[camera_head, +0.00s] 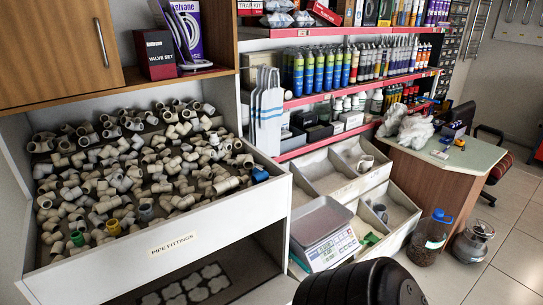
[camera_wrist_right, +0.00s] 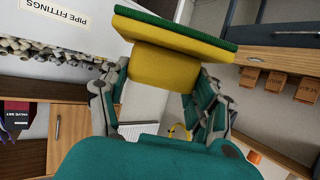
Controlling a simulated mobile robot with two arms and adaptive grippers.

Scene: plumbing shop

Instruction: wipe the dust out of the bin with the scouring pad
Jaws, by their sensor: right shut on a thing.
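My right gripper (camera_wrist_right: 160,88) is shut on the scouring pad (camera_wrist_right: 168,62) in the wrist view. The pad is a yellow sponge block with a dark green scouring layer on its far edge, held between both fingers. The head view shows neither gripper clearly. Pale open bins stand at the centre of the head view: an upper left bin (camera_head: 303,186) that looks empty, one beside it (camera_head: 375,178) holding a pale fitting (camera_head: 365,163), and a lower one (camera_head: 400,222) with a grey fitting (camera_head: 380,212) and a green item (camera_head: 371,239). Dust cannot be made out at this size.
A white scale (camera_head: 322,235) stands in front of the bins. A large bin of pipe fittings (camera_head: 205,234) fills the left. Floor is free at far right.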

